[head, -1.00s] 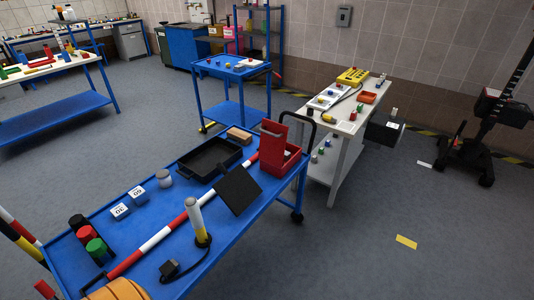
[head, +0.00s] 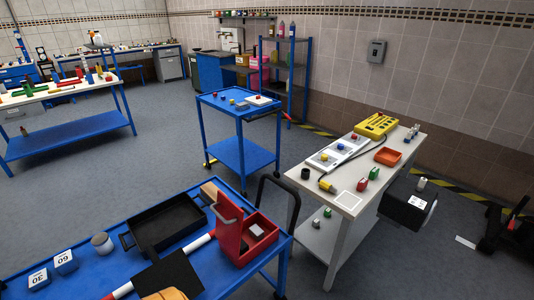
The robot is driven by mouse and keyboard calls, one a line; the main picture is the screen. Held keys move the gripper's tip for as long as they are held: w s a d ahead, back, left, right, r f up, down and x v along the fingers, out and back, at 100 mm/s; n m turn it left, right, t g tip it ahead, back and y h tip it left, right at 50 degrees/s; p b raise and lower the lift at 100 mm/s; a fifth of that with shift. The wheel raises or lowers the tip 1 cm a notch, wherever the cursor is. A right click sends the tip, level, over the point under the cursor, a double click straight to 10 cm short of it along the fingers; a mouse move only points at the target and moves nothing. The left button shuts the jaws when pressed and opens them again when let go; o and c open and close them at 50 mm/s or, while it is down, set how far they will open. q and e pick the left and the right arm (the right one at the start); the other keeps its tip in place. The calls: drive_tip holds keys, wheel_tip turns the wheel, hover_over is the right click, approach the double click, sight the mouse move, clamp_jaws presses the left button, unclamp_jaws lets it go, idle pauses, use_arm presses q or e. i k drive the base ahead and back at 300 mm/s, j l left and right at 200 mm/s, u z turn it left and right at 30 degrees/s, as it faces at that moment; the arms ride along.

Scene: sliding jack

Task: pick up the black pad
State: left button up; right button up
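The black pad (head: 168,276) is a flat dark square on the blue cart (head: 100,268) at the bottom of the head view. It lies beside or across a red and white striped bar (head: 197,243); I cannot tell whether they touch. A rounded orange shape (head: 167,295) at the bottom edge hides part of its near side. Neither of my grippers is in view.
A black tray (head: 128,243), a red open box (head: 263,252) and a grey cylinder (head: 102,243) stand around the pad. White-topped blue blocks (head: 64,261) sit left. A white table (head: 345,200) stands right. Grey floor lies open behind the cart.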

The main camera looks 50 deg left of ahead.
sight(245, 247)
drive_tip(key=i+l+u, duration=0.1)
drive_tip(key=i+u, duration=0.3)
drive_tip(key=i+l+u, duration=0.15)
drive_tip(key=u, duration=0.3)
drive_tip(key=i+l+u, duration=0.25)
drive_tip(key=u, duration=0.15)
drive_tip(key=i+l+u, duration=0.15)
drive_tip(key=l+u, duration=0.3)
drive_tip(key=i+l+u, duration=0.15)
drive_tip(key=l+u, duration=0.25)
drive_tip(key=j, duration=0.1)
